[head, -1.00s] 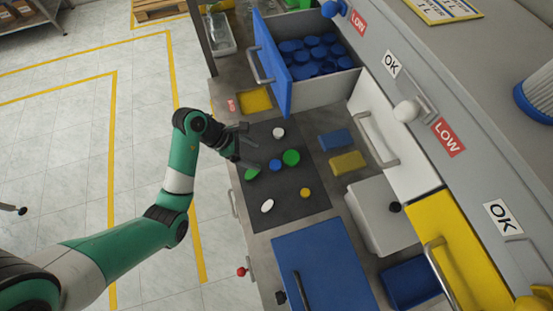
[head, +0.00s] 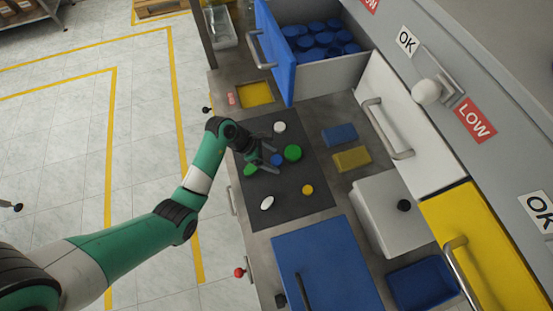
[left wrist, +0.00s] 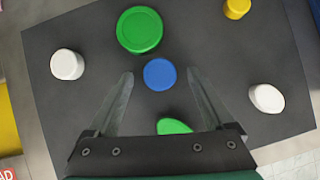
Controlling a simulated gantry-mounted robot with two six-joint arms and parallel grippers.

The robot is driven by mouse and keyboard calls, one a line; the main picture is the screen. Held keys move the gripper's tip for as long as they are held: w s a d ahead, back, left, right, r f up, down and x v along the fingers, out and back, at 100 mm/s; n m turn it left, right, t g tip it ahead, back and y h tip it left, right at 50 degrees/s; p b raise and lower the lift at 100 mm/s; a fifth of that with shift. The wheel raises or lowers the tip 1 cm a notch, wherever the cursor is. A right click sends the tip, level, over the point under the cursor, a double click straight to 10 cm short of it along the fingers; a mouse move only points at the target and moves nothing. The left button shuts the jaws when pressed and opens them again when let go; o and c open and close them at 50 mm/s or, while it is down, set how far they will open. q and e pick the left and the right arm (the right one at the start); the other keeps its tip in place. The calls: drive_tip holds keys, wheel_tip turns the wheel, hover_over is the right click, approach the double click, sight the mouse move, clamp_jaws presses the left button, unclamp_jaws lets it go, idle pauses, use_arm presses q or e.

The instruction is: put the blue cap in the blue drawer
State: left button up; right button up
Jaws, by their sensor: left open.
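The blue cap (head: 277,160) lies on the dark mat (head: 290,207) among other caps. In the left wrist view the blue cap (left wrist: 160,74) sits just ahead of the fingertips, midway between them. My left gripper (head: 267,157) is open and empty, low over the mat beside the blue cap; its two fingers also show in the left wrist view (left wrist: 160,80). The blue drawer (head: 277,50) is pulled out at the top of the head view and holds several blue caps. My right gripper is not in view.
Green caps (head: 293,153) (left wrist: 140,30) lie close to the blue cap, another partly under the gripper. White caps (head: 267,203) and a yellow cap (head: 308,190) lie on the mat. The white drawer (head: 405,130) and yellow drawer (head: 450,235) look shut.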

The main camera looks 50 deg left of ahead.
sight(272, 160)
use_arm(q)
clamp_jaws()
drive_tip(key=shift+r, duration=0.5)
wheel_tip(272, 160, up, 3)
drive_tip(key=shift+f+p, duration=0.1)
drive_tip(key=shift+p, duration=0.8)
drive_tip(key=s+d+r+p, duration=0.5)
drive_tip(key=s+d+r, duration=0.2)
drive_tip(key=s, duration=0.5)
wheel_tip(272, 160, up, 2)
drive_tip(key=shift+d+r, duration=0.15)
drive_tip(key=shift+d, duration=0.05)
